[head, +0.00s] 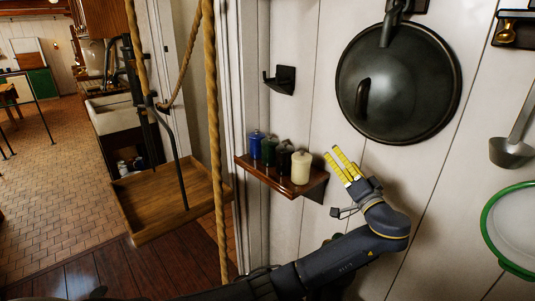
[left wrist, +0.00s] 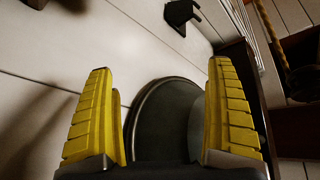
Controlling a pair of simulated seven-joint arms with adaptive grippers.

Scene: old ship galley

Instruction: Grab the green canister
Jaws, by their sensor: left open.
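The green canister (head: 269,150) stands upright on a small wooden wall shelf (head: 270,178) in the head view. It is between a blue canister (head: 256,144) and a dark brown canister (head: 285,157). A cream canister (head: 301,167) stands at the right end, nearest my gripper. My left gripper (head: 332,152) is open, to the right of the shelf and apart from the green canister. In the left wrist view its yellow fingers (left wrist: 160,75) are spread wide. A large dark round shape (left wrist: 163,118) shows between them; I cannot tell what it is. My right gripper is not in view.
A big dark lid (head: 400,85) hangs on the wall above my gripper. A black bracket (head: 285,79) sticks out above the shelf. A rope (head: 214,150) hangs to the shelf's left. A ladle (head: 513,150) and a green-rimmed dish (head: 512,225) hang at the right.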

